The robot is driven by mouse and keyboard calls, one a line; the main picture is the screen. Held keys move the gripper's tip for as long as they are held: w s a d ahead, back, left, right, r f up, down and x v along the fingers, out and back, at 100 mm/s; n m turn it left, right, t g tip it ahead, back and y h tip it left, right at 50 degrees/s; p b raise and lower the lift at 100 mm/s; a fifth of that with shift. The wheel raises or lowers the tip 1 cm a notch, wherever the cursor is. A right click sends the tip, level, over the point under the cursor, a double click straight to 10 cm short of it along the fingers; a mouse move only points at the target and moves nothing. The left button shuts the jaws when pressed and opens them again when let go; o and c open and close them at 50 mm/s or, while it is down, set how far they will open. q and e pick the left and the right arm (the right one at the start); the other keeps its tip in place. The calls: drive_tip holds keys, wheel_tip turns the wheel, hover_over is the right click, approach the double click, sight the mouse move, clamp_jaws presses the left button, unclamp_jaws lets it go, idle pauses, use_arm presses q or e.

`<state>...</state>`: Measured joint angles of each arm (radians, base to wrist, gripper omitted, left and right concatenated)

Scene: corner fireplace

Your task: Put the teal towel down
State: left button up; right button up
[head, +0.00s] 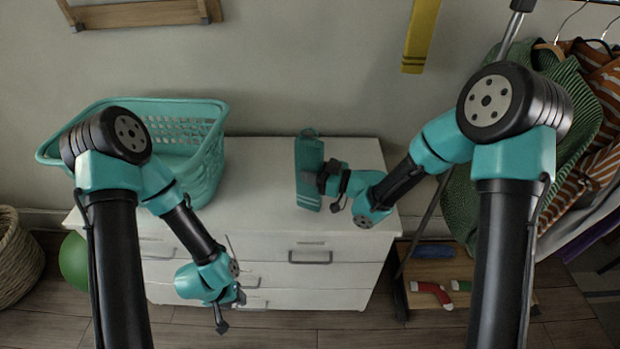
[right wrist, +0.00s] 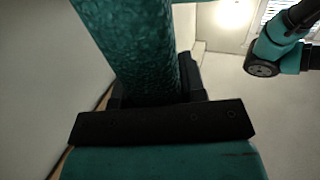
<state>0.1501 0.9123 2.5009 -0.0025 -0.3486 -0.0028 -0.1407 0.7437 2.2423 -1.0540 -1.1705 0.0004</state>
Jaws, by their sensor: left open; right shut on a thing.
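The teal towel (head: 308,172) is a narrow strip with light stripes near its lower end. It appears over the right half of the white dresser's top in the head view; I cannot tell whether it touches the top. My right gripper (head: 322,178) is shut on the towel from its right side. In the right wrist view the towel (right wrist: 127,45) rises textured and teal from between the dark jaws. My left gripper (head: 231,306) is open and empty, low in front of the dresser drawers.
The white dresser (head: 262,165) has a teal laundry basket (head: 213,150) on its left. A yellow towel (head: 421,35) hangs on the wall. Clothes on hangers (head: 595,130) fill the right. A low shelf holds socks (head: 432,294). A wicker basket (head: 16,260) and green ball (head: 75,262) stand left.

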drive_tip(key=shift+w+f, duration=0.2)
drive_tip(key=shift+f, duration=0.7)
drive_tip(key=shift+w+f, duration=0.2)
drive_tip(key=shift+f, duration=0.8)
drive_tip(key=o, duration=1.1)
drive_tip(key=v, duration=1.2)
